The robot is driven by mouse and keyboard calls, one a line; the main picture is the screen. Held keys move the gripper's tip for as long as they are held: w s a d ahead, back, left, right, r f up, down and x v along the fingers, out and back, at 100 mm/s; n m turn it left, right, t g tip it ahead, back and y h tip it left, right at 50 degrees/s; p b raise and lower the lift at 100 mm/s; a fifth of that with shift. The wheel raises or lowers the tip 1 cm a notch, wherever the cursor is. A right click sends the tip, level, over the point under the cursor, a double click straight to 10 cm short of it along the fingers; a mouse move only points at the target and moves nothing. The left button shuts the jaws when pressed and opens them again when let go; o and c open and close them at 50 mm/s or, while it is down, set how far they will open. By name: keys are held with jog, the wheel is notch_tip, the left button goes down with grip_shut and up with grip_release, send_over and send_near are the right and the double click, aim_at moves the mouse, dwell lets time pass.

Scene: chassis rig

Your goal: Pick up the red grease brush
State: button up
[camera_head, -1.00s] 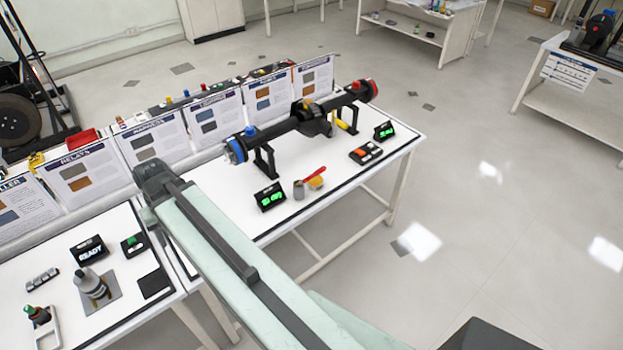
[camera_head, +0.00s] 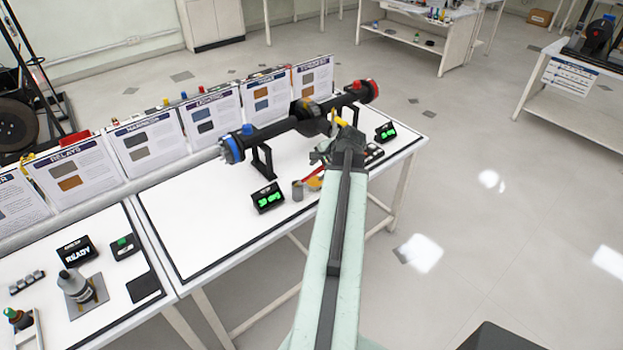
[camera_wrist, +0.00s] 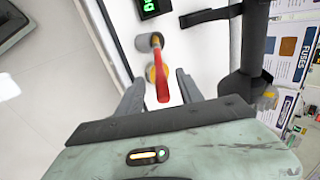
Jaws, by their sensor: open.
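The red grease brush (camera_wrist: 161,75) shows in the wrist view between the two fingers of my gripper (camera_wrist: 159,88), apart from both. It appears to rest over a yellow round pad or tin and beside a grey cup (camera_wrist: 143,42). In the head view the red brush (camera_head: 315,182) is a short red piece on the white table, partly hidden by my arm's end. My gripper (camera_head: 327,150) is open there, above the table near the brush. The grey cup (camera_head: 297,190) also shows just left of the brush.
A black axle (camera_head: 272,133) on stands runs across the table behind the brush. A small green-lit display (camera_head: 268,198) stands left of the cup, another (camera_head: 385,132) at the right. Upright sign boards line the back.

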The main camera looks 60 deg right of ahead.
aim_at(312, 175)
jog(key=shift+x, duration=0.8)
jog(key=b+x, duration=0.5)
jog(key=shift+f, duration=0.25)
jog(key=shift+r, duration=0.25)
grip_shut()
